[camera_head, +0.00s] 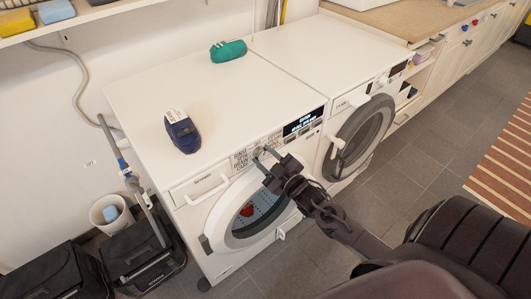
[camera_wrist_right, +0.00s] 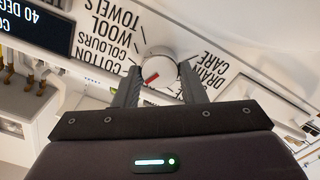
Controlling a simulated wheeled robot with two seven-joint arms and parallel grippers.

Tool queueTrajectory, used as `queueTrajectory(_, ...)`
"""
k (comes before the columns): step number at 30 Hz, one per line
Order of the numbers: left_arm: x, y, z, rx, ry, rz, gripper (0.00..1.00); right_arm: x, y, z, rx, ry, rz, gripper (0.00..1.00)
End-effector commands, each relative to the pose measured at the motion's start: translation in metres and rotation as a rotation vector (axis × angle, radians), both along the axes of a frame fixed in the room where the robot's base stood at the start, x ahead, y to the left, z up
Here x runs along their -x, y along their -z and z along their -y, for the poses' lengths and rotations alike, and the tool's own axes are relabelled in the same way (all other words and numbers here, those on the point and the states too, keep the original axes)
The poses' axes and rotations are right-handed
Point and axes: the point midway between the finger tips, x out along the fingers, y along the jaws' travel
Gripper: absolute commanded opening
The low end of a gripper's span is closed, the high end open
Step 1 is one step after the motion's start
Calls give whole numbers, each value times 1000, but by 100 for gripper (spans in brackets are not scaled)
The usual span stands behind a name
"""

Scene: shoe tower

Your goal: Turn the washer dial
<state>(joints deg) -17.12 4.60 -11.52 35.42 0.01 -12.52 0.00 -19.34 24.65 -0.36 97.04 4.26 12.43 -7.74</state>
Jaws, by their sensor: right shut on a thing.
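The washer (camera_head: 195,203) stands at the left of the pair of white machines, with a round door and a dark display. Its dial (camera_wrist_right: 159,62) is round and white with a red mark, set among printed labels such as cotton, colours, wool and towels. In the wrist view the red mark points down and left. My right gripper (camera_wrist_right: 159,70) has one finger on each side of the dial and is shut on it. In the head view the right gripper (camera_head: 265,157) reaches the front panel and mostly hides the dial. My left gripper is in neither view.
A second machine (camera_head: 362,125) with a round door stands to the right. A dark blue bundle (camera_head: 183,132) and a green one (camera_head: 228,51) lie on top. Dark bins (camera_head: 143,255) and a white bucket (camera_head: 108,212) stand at the left. The grey floor in front is open.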

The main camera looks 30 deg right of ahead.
Motion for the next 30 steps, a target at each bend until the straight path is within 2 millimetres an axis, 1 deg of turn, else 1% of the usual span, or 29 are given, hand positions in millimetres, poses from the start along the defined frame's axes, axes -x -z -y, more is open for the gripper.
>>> queueTrajectory(1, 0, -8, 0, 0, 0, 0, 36, 0, -4, 0, -46, 2, -6, 15)
queueTrajectory(12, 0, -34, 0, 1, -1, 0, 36, 0, -3, 1, -397, 2, -32, 15)
queueTrajectory(21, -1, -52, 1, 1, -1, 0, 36, 0, -2, 2, -681, 2, -56, 15)
queueTrajectory(30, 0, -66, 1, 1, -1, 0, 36, 0, -1, 3, -930, 1, -76, 15)
